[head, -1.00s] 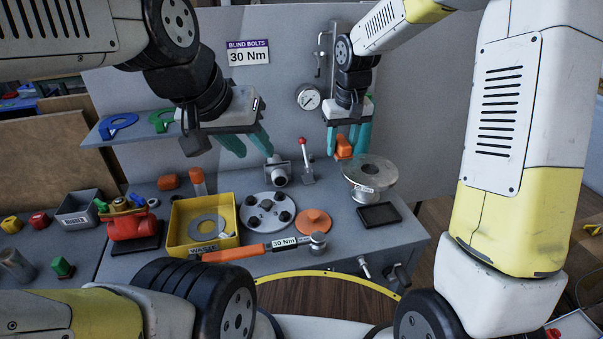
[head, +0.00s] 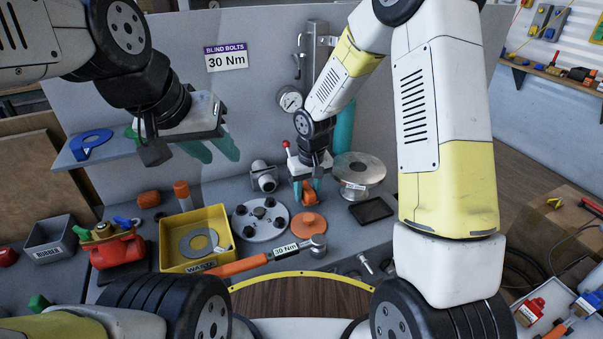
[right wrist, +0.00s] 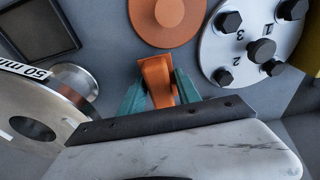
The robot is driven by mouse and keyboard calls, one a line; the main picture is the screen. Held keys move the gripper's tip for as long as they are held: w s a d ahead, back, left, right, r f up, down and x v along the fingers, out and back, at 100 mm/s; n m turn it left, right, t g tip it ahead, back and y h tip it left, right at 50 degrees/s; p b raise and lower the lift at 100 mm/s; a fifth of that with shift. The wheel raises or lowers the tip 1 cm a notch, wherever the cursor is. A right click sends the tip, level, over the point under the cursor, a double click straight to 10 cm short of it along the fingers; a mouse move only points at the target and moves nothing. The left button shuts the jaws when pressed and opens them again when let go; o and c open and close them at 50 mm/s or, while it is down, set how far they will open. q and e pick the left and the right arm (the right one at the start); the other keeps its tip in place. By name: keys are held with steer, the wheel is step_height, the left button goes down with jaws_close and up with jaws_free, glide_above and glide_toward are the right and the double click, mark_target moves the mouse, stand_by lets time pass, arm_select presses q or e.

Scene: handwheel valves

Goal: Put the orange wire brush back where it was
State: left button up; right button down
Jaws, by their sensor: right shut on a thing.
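The orange wire brush (head: 309,192) is between the teal fingers of my right gripper (head: 308,190), which is shut on it. In the right wrist view the brush (right wrist: 158,80) shows as an orange block with a dark opening; its bristles cannot be made out. The gripper is low over the bench, behind the orange disc (head: 308,224) and between the bolted plate (head: 262,235) and the steel spool (head: 358,172). I cannot tell whether the brush touches the bench. My left gripper (head: 212,150) is open and empty, above the back left of the bench.
A yellow waste bin (head: 165,248) and an orange-handled torque wrench (head: 240,266) lie in front. A grey valve fitting (head: 264,176) stands left of the right gripper. A black tray (head: 371,210) lies to its right. The back panel (head: 240,120) stands close behind.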

steer(key=w, duration=0.1)
steer(key=w+a+f, duration=0.1)
steer(key=w, duration=0.1)
steer(key=shift+w+a+f, duration=0.15)
steer(key=shift+w+a, duration=0.15)
steer(key=shift+w, duration=0.05)
steer(key=shift+f, duration=0.1)
steer(key=shift+f, duration=0.2)
steer(key=c, duration=0.9)
jaws_free()
steer(key=shift+o, duration=0.2)
steer(key=shift+r, duration=0.1)
